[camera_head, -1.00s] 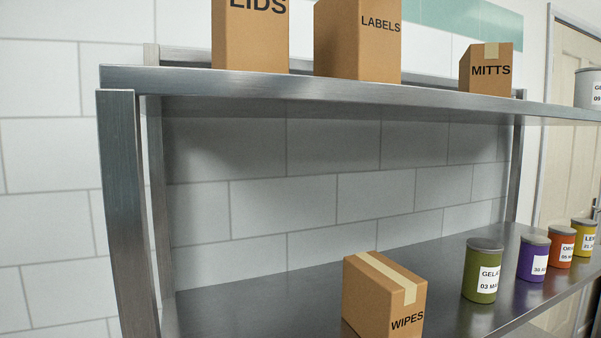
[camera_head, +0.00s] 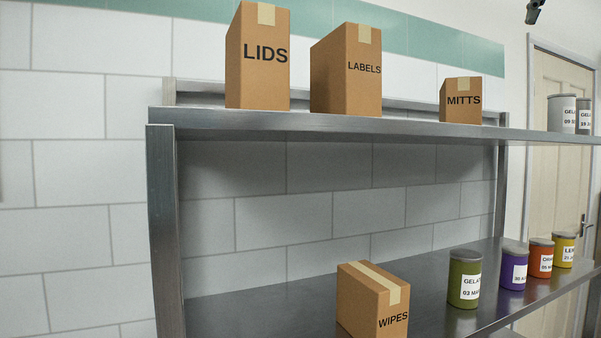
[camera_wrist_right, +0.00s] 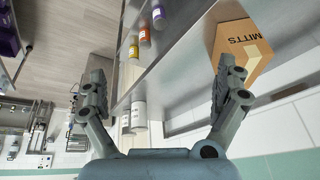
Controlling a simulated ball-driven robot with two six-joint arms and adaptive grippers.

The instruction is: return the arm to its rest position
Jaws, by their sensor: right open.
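My right gripper (camera_wrist_right: 160,98) shows in the right wrist view, with its two fingers spread wide and nothing between them. Beyond the fingers are the steel shelves, seen turned on their side. The box marked MITTS (camera_wrist_right: 238,52) is beyond the right-hand finger; I cannot tell the exact gap. In the head view no gripper can be made out at the shelves. A small dark part (camera_head: 534,11) shows at the top right edge, too little to identify. My left gripper is in neither view.
The upper shelf (camera_head: 400,125) holds boxes marked LIDS (camera_head: 262,75), LABELS (camera_head: 350,80) and MITTS (camera_head: 461,100), and grey tubs (camera_head: 562,114). The lower shelf (camera_head: 240,305) holds a WIPES box (camera_head: 365,305), a green tub (camera_head: 464,280), and purple (camera_head: 513,268), orange (camera_head: 539,260) and yellow (camera_head: 563,250) tubs. A door (camera_head: 556,140) stands right.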

